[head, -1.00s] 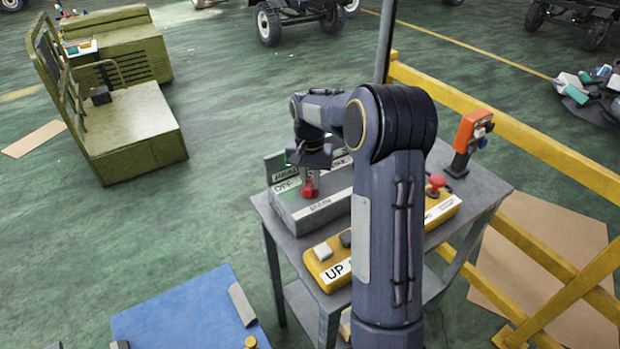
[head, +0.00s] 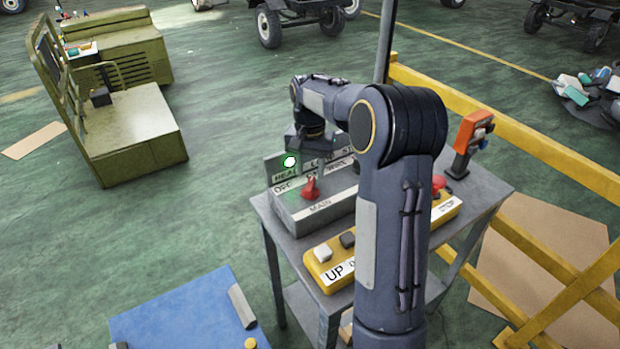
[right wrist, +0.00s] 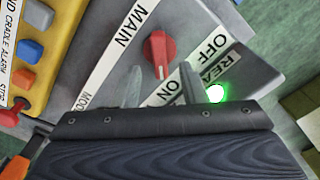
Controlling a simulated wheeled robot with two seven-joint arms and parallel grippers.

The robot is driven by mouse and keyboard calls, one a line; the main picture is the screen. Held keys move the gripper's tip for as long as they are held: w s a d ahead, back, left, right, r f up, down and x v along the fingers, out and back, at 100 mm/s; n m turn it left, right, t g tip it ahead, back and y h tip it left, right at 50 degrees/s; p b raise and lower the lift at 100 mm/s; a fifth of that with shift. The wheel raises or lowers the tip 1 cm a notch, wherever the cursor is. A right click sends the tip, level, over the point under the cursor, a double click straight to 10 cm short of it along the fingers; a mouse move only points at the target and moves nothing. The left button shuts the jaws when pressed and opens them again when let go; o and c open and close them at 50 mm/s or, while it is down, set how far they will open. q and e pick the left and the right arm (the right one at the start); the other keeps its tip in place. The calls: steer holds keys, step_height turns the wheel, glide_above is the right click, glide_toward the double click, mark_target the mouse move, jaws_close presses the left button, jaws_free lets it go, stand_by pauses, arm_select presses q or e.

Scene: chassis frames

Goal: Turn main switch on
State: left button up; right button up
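The main switch is a red rotary knob (head: 310,188) on the grey panel marked MAIN (head: 322,207); it also shows in the right wrist view (right wrist: 159,53). There its ridge runs nearly up and down, with the lower end towards the ON label (right wrist: 168,92) and away from the OFF label (right wrist: 212,44). A green lamp (head: 290,161) by the READY label is lit, also in the right wrist view (right wrist: 215,93). My right gripper (right wrist: 161,78) is open and empty, its fingertips apart and clear of the knob. In the head view the gripper (head: 316,145) is above and behind the panel.
A yellow button box (head: 328,264) with an UP label sits in front of the grey panel, partly behind my right arm. An orange handset (head: 468,135) stands at the grey table's (head: 492,183) back right. A yellow railing (head: 540,150) runs behind. A blue surface (head: 180,315) lies lower left.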

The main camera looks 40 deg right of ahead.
mark_target(310, 183)
steer(key=shift+r, duration=2)
steer(key=s+a+r+n+t+y, duration=0.3)
steer(key=s+a+r+n, duration=0.1)
steer(key=s+a, duration=0.75)
steer(key=s+a+f+n+t, duration=0.1)
steer(key=s+a+f+n, duration=0.1)
steer(key=s, duration=0.5)
steer(key=s+a+f+n+t, duration=0.1)
steer(key=s+a+f+n, duration=0.1)
steer(key=s+a, duration=0.5)
steer(key=shift+f+n+t+y, duration=0.3)
steer(key=shift+f+n+y, duration=0.1)
steer(key=shift+f, duration=0.5)
steer(key=shift+s, duration=0.1)
